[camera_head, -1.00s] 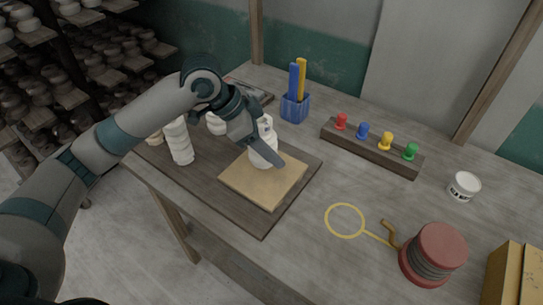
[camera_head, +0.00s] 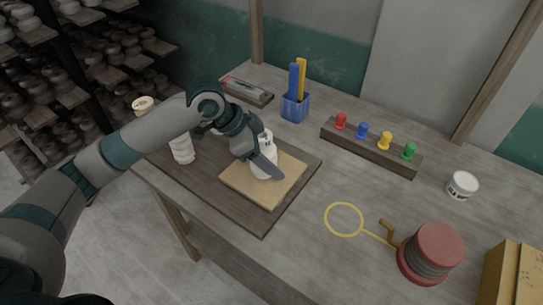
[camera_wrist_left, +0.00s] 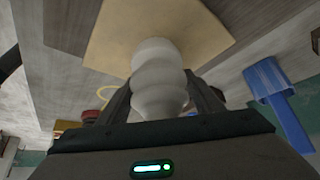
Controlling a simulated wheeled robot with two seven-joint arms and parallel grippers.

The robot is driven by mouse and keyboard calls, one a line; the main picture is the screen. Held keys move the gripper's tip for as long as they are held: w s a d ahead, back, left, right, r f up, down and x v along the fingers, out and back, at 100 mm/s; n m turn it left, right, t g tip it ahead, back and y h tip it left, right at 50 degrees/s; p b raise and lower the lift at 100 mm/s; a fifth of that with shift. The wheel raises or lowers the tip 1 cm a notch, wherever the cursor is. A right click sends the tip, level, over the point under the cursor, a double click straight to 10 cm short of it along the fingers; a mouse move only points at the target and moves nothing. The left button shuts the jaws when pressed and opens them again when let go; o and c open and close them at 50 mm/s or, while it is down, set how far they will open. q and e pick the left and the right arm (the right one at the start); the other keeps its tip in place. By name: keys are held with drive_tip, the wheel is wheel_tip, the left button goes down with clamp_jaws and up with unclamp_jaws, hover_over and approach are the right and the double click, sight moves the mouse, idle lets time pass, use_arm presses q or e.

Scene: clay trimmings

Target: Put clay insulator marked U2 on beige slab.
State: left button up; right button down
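My left gripper (camera_head: 262,166) is shut around a white ribbed clay insulator (camera_head: 267,145), with a finger on each side. The insulator is upright over the back left part of the beige slab (camera_head: 266,192). I cannot tell whether its base touches the slab. A dark mark shows near its top, too small to read. In the left wrist view the insulator (camera_wrist_left: 158,70) sits between both fingers, with the beige slab (camera_wrist_left: 110,35) beyond it. Another white insulator (camera_head: 182,148) stands on the dark board, left of my gripper, partly behind my arm. My right gripper is not in view.
The slab lies on a dark board (camera_head: 262,227). A blue holder (camera_head: 295,108) with tools, a rack of coloured knobs (camera_head: 370,150), a white tub (camera_head: 462,185), a yellow loop (camera_head: 343,219) and a red spool (camera_head: 433,252) stand or lie around it.

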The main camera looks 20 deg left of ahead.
use_arm(q)
drive_tip(key=shift+o, duration=0.9)
drive_tip(key=shift+r, duration=0.1)
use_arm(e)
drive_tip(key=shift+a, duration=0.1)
use_arm(q)
drive_tip(key=shift+a+r, duration=0.25)
drive_tip(key=shift+r, duration=0.25)
drive_tip(key=b+v, duration=0.1)
drive_tip(key=v, duration=1)
drive_tip(key=shift+b, duration=0.4)
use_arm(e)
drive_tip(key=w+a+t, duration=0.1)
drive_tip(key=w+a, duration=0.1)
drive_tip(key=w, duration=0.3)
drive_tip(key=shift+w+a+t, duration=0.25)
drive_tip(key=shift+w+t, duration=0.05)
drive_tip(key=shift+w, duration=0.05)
use_arm(q)
drive_tip(key=shift+s, duration=0.1)
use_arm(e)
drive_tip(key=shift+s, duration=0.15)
